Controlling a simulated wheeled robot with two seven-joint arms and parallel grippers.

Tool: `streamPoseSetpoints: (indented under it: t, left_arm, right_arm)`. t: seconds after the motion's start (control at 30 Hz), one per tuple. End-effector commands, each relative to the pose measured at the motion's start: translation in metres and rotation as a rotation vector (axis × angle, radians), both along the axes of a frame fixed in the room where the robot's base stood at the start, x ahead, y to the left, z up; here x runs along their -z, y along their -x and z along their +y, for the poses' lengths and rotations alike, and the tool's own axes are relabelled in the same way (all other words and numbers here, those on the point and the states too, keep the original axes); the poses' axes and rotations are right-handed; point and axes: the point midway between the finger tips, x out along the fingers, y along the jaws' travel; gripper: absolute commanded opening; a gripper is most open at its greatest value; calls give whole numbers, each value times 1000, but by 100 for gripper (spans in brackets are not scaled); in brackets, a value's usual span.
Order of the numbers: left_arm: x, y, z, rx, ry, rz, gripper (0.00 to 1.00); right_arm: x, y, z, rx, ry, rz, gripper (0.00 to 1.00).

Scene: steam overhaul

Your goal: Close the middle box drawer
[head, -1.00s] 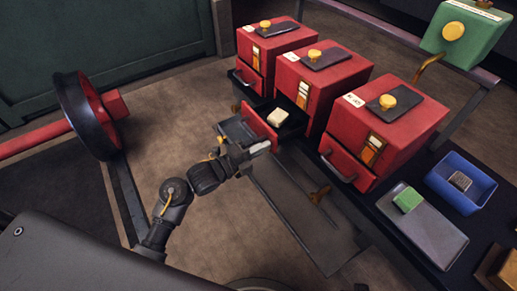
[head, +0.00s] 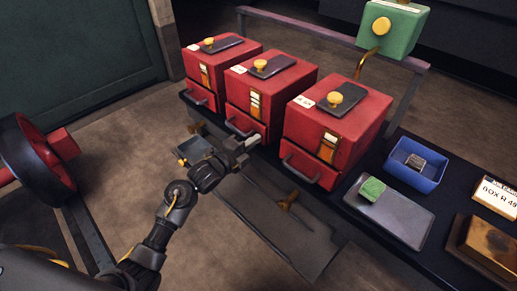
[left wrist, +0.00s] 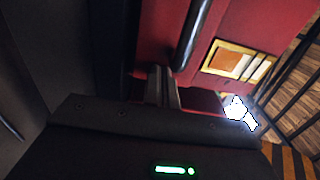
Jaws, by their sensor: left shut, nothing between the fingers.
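The middle red box (head: 290,82) stands between two like boxes on the dark bench. Its drawer (head: 240,120) is in and looks flush or nearly so; a small gap cannot be ruled out. The drawer's dark handle shows close up in the left wrist view (left wrist: 192,35), across the red front. My left gripper (head: 256,140) is shut and empty, just in front of and below the middle drawer. Its fingers (left wrist: 162,85) point at the red front in the left wrist view; whether they touch it I cannot tell. My right gripper is not in view.
The left red box (head: 222,62) and right red box (head: 350,115) flank the middle one. The right box's drawer (head: 310,168) has a protruding handle. A blue tray (head: 420,178) and a grey plate (head: 400,215) with a green block (head: 372,189) lie to the right.

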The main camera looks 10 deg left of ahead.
Motion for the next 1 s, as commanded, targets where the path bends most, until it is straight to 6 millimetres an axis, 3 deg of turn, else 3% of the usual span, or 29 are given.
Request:
streamPoseSetpoints:
  t: [0.53, 0.73, 1.0]
  left_arm:
    - [-7, 1, 3, -2, 3, -7, 0]
    - [-6, 27, 23, -1, -1, -4, 0]
    - [-1, 79, 49, 10, -1, -2, 0]
  right_arm:
    - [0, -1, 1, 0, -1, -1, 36]
    - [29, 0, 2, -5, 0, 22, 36]
    - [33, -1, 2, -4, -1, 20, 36]
